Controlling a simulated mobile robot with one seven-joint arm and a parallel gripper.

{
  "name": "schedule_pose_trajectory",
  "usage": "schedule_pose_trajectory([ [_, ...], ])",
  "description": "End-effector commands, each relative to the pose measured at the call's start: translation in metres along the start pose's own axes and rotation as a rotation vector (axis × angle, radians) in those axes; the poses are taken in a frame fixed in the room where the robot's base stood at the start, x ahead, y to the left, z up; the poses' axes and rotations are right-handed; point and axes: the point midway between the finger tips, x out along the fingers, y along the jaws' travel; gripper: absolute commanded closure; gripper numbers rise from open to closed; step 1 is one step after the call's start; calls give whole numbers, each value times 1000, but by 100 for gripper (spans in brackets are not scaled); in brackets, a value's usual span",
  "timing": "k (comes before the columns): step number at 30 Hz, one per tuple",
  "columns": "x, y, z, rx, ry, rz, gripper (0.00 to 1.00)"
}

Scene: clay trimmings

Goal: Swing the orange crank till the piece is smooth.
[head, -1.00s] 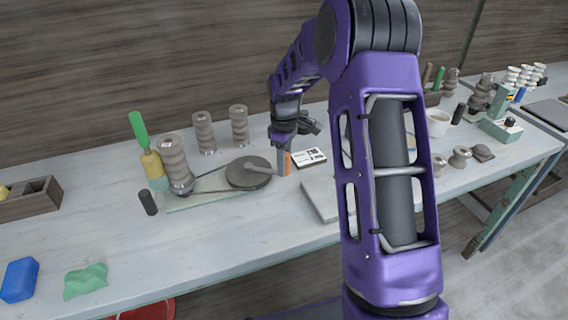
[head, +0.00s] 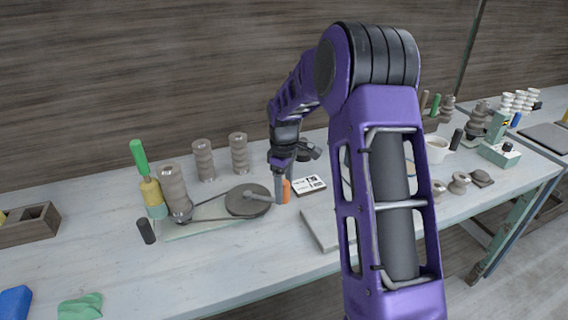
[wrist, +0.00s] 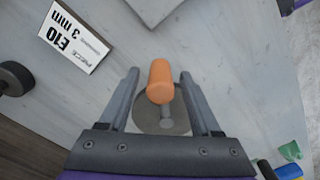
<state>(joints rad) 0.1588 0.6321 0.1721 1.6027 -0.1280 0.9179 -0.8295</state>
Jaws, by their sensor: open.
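The orange crank handle (wrist: 160,82) stands up from a dark round wheel (head: 238,204) on the bench. In the wrist view it lies between the two open fingers of my gripper (wrist: 160,85), with a gap on either side. In the head view my gripper (head: 282,186) points down at the handle (head: 286,192) and partly hides it. A belt runs from the wheel to a ribbed grey clay piece (head: 174,190) that stands at the left end of the device's base plate. The surface finish of the piece is too small to judge.
A printed card (head: 308,186) lies right of my gripper, and a grey slab (head: 325,228) lies in front of it. Two ribbed pieces (head: 204,160) stand behind the wheel. A green-handled tool (head: 139,155) and a dark cylinder (head: 146,231) are at left.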

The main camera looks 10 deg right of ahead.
Motion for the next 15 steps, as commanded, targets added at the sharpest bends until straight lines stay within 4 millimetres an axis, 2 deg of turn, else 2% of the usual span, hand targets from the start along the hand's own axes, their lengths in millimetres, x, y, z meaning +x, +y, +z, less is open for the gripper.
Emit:
schedule_pose_trajectory([
  [15,-121,1,0,0,4,5,36],
])
